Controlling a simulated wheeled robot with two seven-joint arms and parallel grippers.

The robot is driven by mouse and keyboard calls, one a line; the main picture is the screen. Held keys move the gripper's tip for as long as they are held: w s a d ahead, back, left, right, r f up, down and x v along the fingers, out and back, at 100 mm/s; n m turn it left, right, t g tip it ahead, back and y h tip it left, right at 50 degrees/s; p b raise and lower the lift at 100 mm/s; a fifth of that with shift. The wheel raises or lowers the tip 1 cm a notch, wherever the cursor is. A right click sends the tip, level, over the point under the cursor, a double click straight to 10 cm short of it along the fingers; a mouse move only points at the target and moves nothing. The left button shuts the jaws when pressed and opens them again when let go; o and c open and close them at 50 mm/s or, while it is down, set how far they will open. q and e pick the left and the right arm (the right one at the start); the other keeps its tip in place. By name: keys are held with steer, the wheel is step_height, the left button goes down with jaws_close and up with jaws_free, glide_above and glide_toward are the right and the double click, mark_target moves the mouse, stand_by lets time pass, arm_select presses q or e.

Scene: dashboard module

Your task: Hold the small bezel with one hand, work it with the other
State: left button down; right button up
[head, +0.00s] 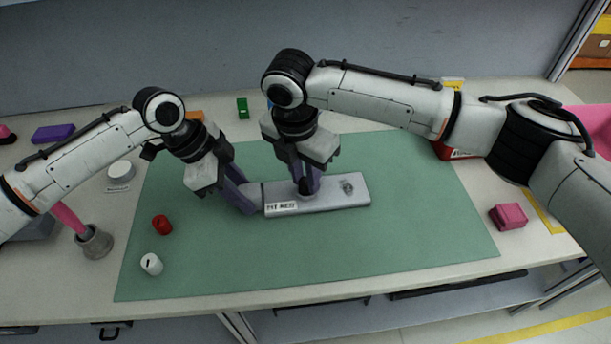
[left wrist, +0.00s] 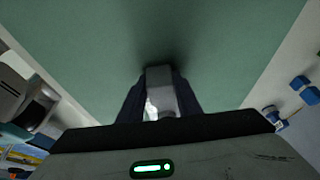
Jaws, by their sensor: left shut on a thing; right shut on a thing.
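The small bezel (head: 335,191), a flat grey panel with a white printed label at its left front edge and a dark round marking near its right end, lies on the green mat (head: 400,240). My left gripper (head: 252,203) is shut on the bezel's left end; the left wrist view shows a grey end (left wrist: 160,92) between its fingers. My right gripper (head: 306,188) points down onto the bezel's top, left of its middle, and is shut on a small dark part there. The fingers largely hide that part, so its shape is unclear.
A red cylinder (head: 162,225) and a white cylinder (head: 151,264) stand at the mat's left. A grey cup (head: 95,242) holds a pink item. A green block (head: 243,107) is behind; a pink block (head: 508,216) is at right. The mat's front is clear.

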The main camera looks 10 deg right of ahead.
mark_target(306, 182)
steer(key=shift+r, duration=3)
arm_select(q)
steer(key=c, duration=1.2)
jaws_free()
steer(key=v, duration=1.2)
